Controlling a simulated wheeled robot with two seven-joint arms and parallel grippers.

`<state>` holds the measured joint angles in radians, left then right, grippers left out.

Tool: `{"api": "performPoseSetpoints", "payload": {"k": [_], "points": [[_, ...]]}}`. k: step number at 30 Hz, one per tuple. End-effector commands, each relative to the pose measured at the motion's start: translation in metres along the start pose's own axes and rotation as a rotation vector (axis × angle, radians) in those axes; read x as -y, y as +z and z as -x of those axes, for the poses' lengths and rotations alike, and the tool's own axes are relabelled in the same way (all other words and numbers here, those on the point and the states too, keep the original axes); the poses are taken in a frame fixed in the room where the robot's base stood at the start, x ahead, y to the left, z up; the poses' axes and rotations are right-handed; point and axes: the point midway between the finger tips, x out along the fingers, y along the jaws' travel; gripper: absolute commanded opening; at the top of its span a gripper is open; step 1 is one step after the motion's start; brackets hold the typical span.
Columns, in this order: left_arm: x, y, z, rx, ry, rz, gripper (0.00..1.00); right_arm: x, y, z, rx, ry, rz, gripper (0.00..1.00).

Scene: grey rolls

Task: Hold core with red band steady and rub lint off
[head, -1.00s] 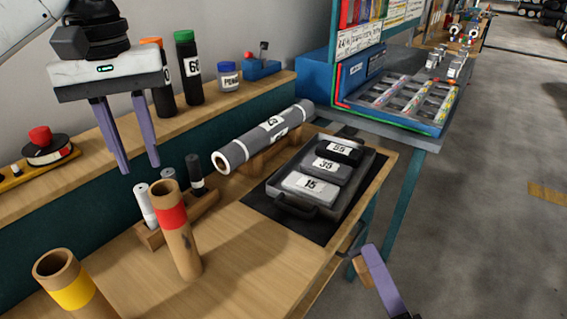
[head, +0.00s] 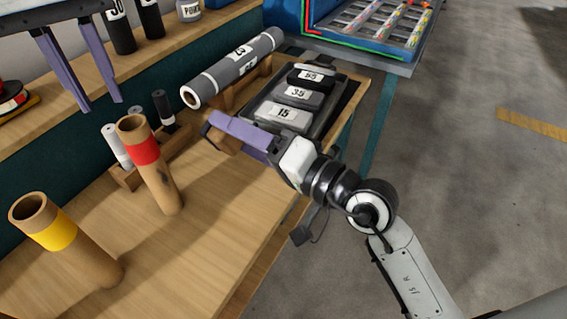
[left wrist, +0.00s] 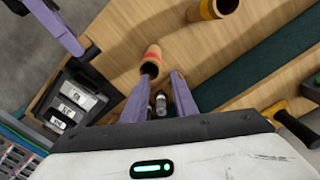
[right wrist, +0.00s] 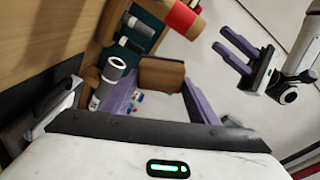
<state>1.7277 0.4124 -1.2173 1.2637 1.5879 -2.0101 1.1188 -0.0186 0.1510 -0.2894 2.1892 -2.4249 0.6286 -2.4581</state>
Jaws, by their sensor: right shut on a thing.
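The brown core with the red band (head: 150,165) stands upright on the bench, with a dark patch low on its side. Its red band shows in the left wrist view (left wrist: 153,51) and at the top of the right wrist view (right wrist: 181,18). My left gripper (head: 101,105) is open and empty, above and just left of the core's top; its fingers show apart in the left wrist view (left wrist: 160,88). My right gripper (head: 214,128) is shut on a brown block (right wrist: 162,74), right of the core and near the tray, not touching the core.
A yellow-banded core (head: 62,238) stands at front left. A small wooden rack (head: 128,180) with white and dark cylinders is behind the red-banded core. A grey roll (head: 235,68) lies on a wooden cradle. A tray (head: 262,103) holds labelled weights.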

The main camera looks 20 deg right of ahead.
Motion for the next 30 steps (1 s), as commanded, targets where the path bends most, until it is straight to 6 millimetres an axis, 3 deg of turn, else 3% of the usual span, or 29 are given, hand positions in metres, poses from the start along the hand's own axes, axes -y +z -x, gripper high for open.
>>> {"api": "performPoseSetpoints", "payload": {"k": [3,9,18,24,30], "points": [[0.0,0.0,0.0,0.0,0.0,0.0,0.26,0.028,-0.005,-0.023,0.1,-0.048,0.012,0.36],[0.0,0.0,0.0,0.0,0.0,0.0,0.26,0.074,-0.013,-0.051,0.266,-0.12,0.012,0.36],[0.0,0.0,0.0,0.0,0.0,0.0,0.26,0.143,-0.035,-0.067,0.457,-0.208,0.008,0.36],[0.0,0.0,-0.001,0.0,0.0,0.0,0.26,0.164,-0.043,-0.066,0.507,-0.229,0.002,0.36],[0.0,0.001,-0.019,0.004,-0.001,-0.002,0.26,0.166,-0.044,-0.065,0.512,-0.232,0.001,0.36]]}}
